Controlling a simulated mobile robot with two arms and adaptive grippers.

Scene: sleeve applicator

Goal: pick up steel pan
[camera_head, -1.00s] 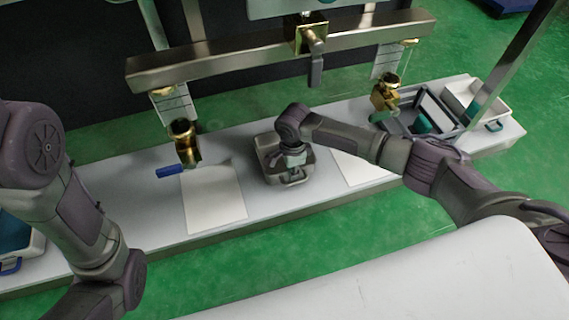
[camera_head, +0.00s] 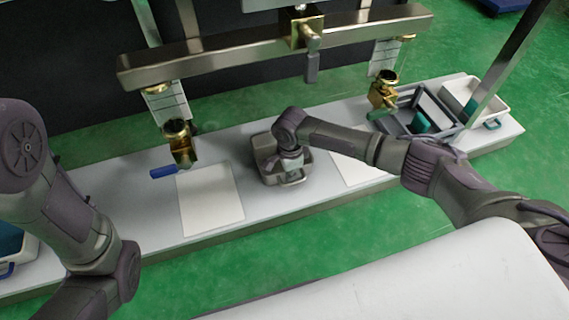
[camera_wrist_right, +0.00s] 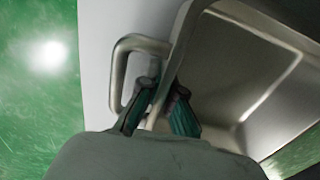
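The steel pan (camera_head: 296,178) is a grey rectangular pan with rounded corners on the long white table. My right gripper (camera_head: 291,166) points down at the pan's near side, and the wrist covers part of it. In the right wrist view, the pan (camera_wrist_right: 262,50) has a looped side handle (camera_wrist_right: 119,75). My right gripper's fingers (camera_wrist_right: 165,100) straddle the pan wall, one on the handle side and one inside the pan. The gap is narrow and the wall appears to fill it. My left arm shows at the left, but its gripper is out of frame.
White sheets (camera_head: 211,200) lie on the table (camera_head: 125,185) on both sides of the pan. A grey bin (camera_head: 425,108) and a white tray (camera_head: 475,101) stand at right. A metal beam (camera_head: 240,50) crosses above.

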